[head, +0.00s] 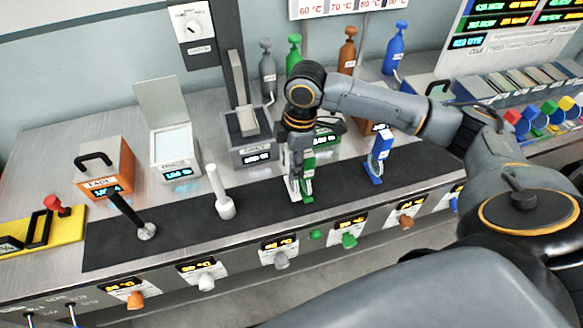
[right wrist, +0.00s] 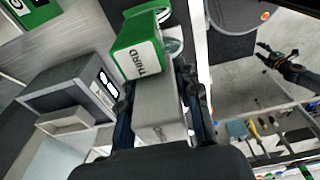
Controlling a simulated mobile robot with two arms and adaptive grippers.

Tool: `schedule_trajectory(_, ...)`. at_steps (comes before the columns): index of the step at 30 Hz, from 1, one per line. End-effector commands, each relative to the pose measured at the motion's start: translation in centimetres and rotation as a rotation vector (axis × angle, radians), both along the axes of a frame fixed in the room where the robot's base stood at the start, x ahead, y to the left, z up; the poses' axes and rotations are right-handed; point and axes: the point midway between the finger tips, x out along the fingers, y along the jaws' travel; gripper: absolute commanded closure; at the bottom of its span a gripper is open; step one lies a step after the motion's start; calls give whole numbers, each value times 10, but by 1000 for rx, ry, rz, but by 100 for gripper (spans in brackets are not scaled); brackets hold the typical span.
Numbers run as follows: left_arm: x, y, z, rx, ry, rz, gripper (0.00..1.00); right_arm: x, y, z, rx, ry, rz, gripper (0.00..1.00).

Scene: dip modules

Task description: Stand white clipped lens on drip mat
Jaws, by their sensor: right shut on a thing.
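My right gripper (head: 299,150) points down over the black drip mat (head: 260,210). In the right wrist view, its fingers (right wrist: 160,100) are shut on a pale grey-white block (right wrist: 158,112), which I take for the white clipped lens. Its lower white part (head: 292,187) shows near the mat; I cannot tell whether it touches it. A green clipped piece marked THIRD (right wrist: 140,52) is right beside it, green also in the head view (head: 307,180). A small dark claw shape (right wrist: 285,68) in the right wrist view may be my left gripper; its state is unclear.
A blue clipped piece (head: 379,155) stands on the mat to the right. A white-handled tool (head: 219,195) and a black-handled one (head: 140,222) stand to the left. Orange (head: 106,168) and white (head: 174,150) devices line the back. Bare mat lies between these pieces.

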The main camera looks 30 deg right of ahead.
Motion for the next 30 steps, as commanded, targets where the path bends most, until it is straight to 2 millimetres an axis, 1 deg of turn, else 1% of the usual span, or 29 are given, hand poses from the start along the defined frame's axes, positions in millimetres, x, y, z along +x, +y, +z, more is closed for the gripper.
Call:
schedule_trajectory(3, 1, 0, 5, 1, -2, 0, 50, 5, -3, -10, -2, 4, -2, 100)
schedule_trajectory(6, 1, 0, 13, 0, -2, 1, 50, 4, -3, -25, -1, 3, 0, 100)
schedule_trajectory(9, 2, 0, 15, 0, -3, 1, 50, 4, -3, -35, -1, 1, 1, 100)
schedule_trajectory(20, 2, 0, 15, 0, -3, 2, 50, 5, -3, -40, -1, 0, 1, 100)
schedule_trajectory(21, 2, 0, 15, 0, -3, 2, 50, 5, -3, -40, -1, -1, 1, 65)
schedule_trajectory(23, 2, 0, 15, 0, -3, 2, 50, 5, -3, -40, -1, -1, 1, 53)
schedule_trajectory(24, 2, 0, 15, 0, -3, 2, 50, 5, -3, -40, -1, -1, 1, 45)
schedule_trajectory(30, 2, 0, 14, 0, -3, 2, 50, 5, -3, -40, -1, -1, 0, 44)
